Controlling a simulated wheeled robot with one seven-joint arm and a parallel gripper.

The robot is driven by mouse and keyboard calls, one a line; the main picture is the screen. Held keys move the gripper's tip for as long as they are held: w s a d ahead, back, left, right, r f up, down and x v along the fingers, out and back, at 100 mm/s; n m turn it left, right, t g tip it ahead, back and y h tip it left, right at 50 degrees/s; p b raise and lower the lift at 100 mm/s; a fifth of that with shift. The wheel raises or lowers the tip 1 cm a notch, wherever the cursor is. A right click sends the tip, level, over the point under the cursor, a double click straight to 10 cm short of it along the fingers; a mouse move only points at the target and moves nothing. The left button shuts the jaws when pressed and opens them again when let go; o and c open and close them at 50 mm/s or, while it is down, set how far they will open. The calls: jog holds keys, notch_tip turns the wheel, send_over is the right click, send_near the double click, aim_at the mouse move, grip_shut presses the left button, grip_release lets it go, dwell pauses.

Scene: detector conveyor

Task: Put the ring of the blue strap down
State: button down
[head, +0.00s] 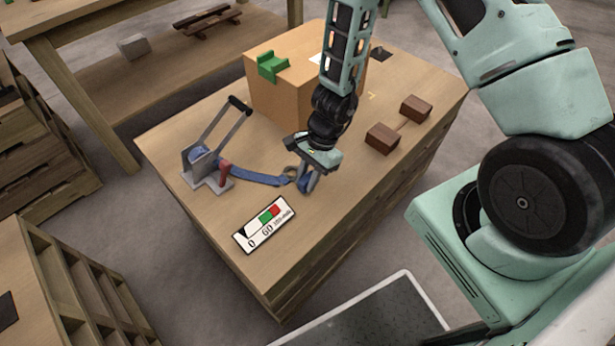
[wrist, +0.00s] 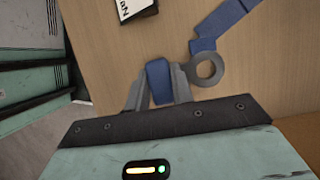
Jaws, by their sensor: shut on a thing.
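The blue strap (head: 258,178) runs over the tabletop from a grey bracket (head: 193,168) to a grey ring (head: 290,172). The ring also shows in the wrist view (wrist: 207,68), with the blue strap (wrist: 217,24) leading away from it. My gripper (head: 308,184) points down close above the table and is shut on a blue tab (wrist: 158,80) beside the ring. The right finger in the wrist view hides where tab and ring join. I cannot tell whether the ring touches the wood.
A red lever (head: 224,172) and a black-handled lever (head: 239,105) stand at the bracket. A scale plate (head: 264,224) with green and red fields lies in front. A cardboard-coloured box (head: 285,98) bears a green block (head: 272,66). Two brown blocks (head: 382,139) lie right.

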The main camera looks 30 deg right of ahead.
jog(key=shift+f, duration=0.15)
jog(key=c, duration=1.2)
grip_release()
